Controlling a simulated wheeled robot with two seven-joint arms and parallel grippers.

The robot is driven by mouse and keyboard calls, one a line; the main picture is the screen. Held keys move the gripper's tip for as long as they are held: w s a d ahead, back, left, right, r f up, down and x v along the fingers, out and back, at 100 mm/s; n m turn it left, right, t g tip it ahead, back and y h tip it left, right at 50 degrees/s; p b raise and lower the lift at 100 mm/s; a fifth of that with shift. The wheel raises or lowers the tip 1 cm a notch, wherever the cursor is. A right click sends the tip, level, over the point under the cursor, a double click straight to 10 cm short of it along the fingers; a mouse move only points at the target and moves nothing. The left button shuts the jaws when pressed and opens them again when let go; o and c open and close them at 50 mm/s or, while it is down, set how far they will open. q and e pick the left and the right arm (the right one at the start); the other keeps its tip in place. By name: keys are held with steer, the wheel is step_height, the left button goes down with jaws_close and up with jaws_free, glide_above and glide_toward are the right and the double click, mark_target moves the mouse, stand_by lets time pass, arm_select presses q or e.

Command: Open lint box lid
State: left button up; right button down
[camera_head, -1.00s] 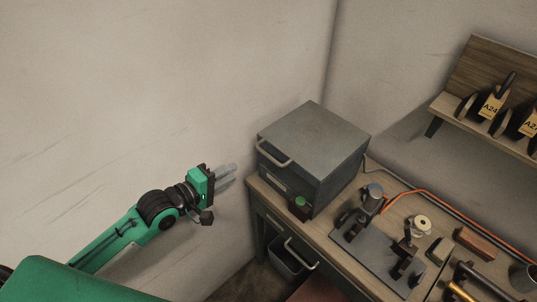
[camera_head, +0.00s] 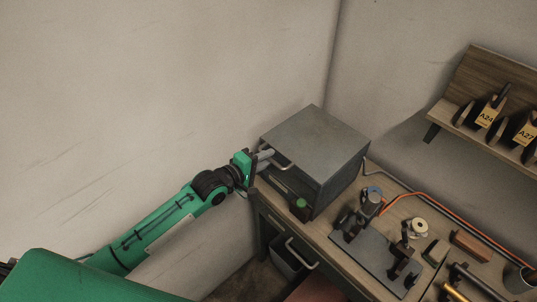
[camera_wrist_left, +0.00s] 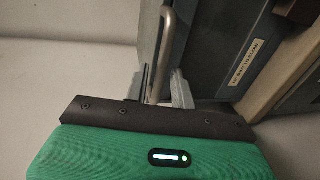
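The grey lint box (camera_head: 315,140) stands on the back left corner of the bench, its lid shut. A pale bar handle (camera_head: 283,165) sits on its front left side; it also shows upright in the left wrist view (camera_wrist_left: 170,45). My left gripper (camera_head: 267,158) is at the handle. In the left wrist view its fingers (camera_wrist_left: 160,92) are apart, one on each side of the handle, with visible gaps. The fingertips are partly hidden in the head view. My right gripper is in neither view.
The wooden bench (camera_head: 322,232) carries a dark fixture plate (camera_head: 372,262), a white spool (camera_head: 418,226) and an orange cable (camera_head: 410,192). A drawer handle (camera_head: 301,254) projects from its front. A wall shelf (camera_head: 450,117) hangs at right. Walls stand close behind the box.

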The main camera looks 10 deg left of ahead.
arm_select(q)
steer(key=shift+w+d+f, duration=0.1)
steer(key=shift+w+d, duration=0.25)
steer(key=shift+w, duration=0.15)
steer(key=shift+f, duration=0.1)
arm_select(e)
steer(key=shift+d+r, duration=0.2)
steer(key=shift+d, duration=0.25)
arm_select(q)
jaws_close()
steer(key=shift+w, duration=0.1)
